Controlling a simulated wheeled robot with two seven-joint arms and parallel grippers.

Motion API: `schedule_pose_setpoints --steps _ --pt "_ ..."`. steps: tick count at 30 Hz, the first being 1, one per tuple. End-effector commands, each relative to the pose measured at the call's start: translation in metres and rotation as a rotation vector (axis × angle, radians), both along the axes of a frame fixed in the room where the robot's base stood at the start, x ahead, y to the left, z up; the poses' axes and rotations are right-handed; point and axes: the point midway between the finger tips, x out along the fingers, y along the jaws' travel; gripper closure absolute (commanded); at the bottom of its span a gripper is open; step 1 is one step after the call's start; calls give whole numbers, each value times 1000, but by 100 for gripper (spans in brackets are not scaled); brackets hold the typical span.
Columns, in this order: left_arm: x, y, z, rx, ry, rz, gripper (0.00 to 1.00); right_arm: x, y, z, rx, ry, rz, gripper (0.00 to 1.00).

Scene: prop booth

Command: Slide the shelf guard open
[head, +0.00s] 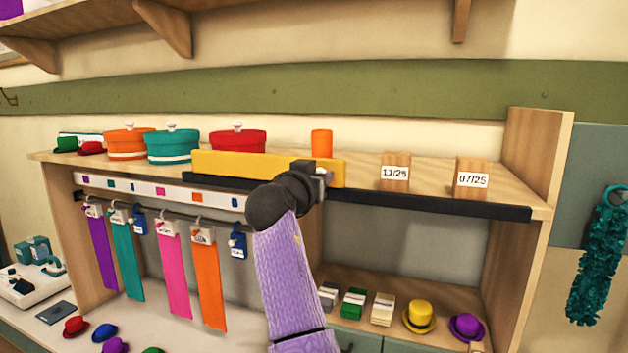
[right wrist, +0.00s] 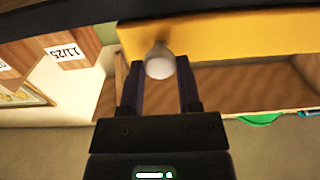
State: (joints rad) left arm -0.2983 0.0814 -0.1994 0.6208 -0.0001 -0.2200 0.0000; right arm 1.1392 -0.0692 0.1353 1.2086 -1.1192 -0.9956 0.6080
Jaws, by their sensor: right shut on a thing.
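The shelf guard (head: 240,165) is a long yellow bar standing at the front edge of the upper shelf, on a black rail (head: 440,202). It spans the middle of the shelf, partly in front of the red round box and an orange cylinder. In the right wrist view the yellow guard (right wrist: 245,38) carries a pale round knob (right wrist: 159,64). My right gripper (head: 323,178) is at the guard's right part, and in the wrist view its fingers (right wrist: 160,75) are shut on the knob. My left gripper is not in view.
Red (head: 238,141), teal (head: 172,146) and orange (head: 128,143) round boxes stand on the shelf. Wooden blocks marked 11/25 (head: 395,172) and 07/25 (head: 472,178) stand to the right. Ribbons hang below on the left. Small hats sit on the lower surfaces.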

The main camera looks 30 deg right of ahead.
Motion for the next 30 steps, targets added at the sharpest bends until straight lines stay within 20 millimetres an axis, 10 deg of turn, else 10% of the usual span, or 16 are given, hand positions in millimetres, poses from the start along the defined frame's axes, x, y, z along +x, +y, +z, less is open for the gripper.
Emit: schedule_pose_setpoints --steps 13,14,18,30 --pt "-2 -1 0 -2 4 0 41 0 0 0 2 1 0 100" --pt "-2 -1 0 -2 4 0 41 0 0 0 2 1 0 51" --pt "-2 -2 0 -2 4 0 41 0 0 0 1 0 0 23" --pt "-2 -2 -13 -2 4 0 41 -11 14 -4 2 -4 1 23"
